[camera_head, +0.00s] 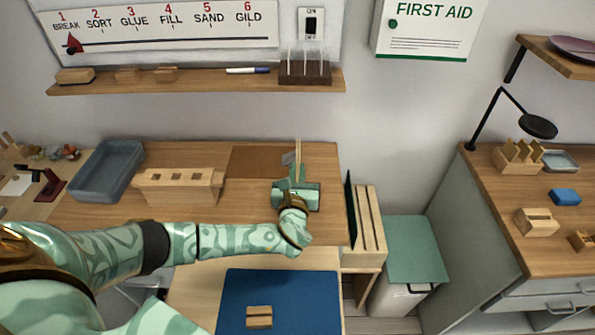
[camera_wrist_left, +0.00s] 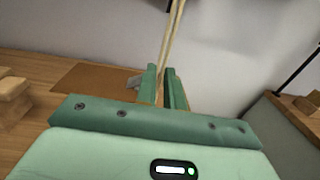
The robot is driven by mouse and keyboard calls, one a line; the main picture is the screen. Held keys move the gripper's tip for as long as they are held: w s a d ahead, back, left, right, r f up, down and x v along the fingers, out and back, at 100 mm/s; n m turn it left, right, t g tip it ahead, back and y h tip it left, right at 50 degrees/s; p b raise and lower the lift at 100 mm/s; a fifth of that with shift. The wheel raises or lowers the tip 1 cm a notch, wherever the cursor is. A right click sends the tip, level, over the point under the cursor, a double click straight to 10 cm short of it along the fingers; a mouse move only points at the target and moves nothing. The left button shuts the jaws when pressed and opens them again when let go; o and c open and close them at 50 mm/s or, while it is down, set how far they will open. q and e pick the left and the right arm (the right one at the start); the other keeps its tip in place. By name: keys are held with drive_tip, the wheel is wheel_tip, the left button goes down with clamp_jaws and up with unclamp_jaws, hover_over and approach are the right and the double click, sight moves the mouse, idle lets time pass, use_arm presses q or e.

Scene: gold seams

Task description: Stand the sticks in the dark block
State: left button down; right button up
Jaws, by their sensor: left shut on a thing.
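My left gripper (camera_head: 297,176) is shut on thin pale wooden sticks (camera_head: 298,149) above the back of the wooden table. The sticks point up from its jaws. In the left wrist view the jaws (camera_wrist_left: 162,74) close around the sticks (camera_wrist_left: 171,38), which rise out of the top of the picture. They look like two, close together and slightly tilted. A dark brown block (camera_head: 305,76) sits at the right end of the wall shelf, with thin pale uprights showing at it. The gripper is below and apart from this block. My right gripper is out of view.
The wall shelf (camera_head: 190,85) also holds wooden pieces and a marker (camera_head: 248,70). A grey tray (camera_head: 107,170) and a slotted wooden block (camera_head: 178,186) stand left of my gripper. A brown mat (camera_head: 254,162) lies behind it. A wooden rack (camera_head: 367,225) stands to the right.

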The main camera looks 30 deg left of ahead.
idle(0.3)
use_arm(q)
drive_tip(key=c, duration=1.4)
unclamp_jaws()
drive_tip(key=shift+c, duration=0.2)
drive_tip(key=shift+p+v, duration=0.7)
drive_tip(key=shift+v, duration=0.4)
drive_tip(key=p+v, duration=0.3)
drive_tip(key=v, duration=0.4)
drive_tip(key=shift+w, duration=0.1)
